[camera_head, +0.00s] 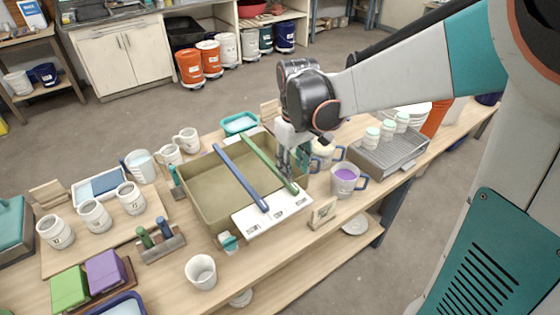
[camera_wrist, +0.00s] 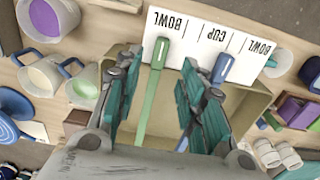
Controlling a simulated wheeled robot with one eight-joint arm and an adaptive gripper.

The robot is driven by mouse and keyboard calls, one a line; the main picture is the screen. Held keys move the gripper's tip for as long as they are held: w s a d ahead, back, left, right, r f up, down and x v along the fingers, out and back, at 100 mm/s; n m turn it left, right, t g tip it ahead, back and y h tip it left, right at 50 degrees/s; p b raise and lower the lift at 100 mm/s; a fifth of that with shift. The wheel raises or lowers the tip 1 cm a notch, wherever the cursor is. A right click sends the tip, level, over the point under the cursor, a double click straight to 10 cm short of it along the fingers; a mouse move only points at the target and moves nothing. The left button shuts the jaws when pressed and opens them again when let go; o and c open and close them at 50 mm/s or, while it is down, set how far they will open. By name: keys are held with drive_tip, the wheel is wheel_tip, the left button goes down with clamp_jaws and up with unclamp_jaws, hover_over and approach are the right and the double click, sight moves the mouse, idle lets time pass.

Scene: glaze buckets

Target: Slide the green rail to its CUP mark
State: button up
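The green rail (camera_head: 270,164) lies across the top of an olive bin, right of the blue rail (camera_head: 240,178). In the wrist view the green rail (camera_wrist: 153,98) has its end by the left BOWL mark. The blue rail's end (camera_wrist: 222,68) is below the CUP mark (camera_wrist: 212,32), toward the right BOWL mark. The white label strip (camera_head: 262,220) runs along the bin's near edge. My gripper (camera_head: 293,172) is above the green rail near its front end. In the wrist view its fingers (camera_wrist: 162,78) are apart, one each side of the green rail, with gaps showing.
The olive bin (camera_head: 205,196) stands on a crowded table. A mug with purple glaze (camera_head: 345,180) and another mug stand close right of my gripper.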

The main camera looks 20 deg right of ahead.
sight(293, 185)
wheel_tip(293, 185, down, 6)
drive_tip(key=shift+f+b, duration=0.15)
drive_tip(key=shift+b, duration=0.6)
clamp_jaws()
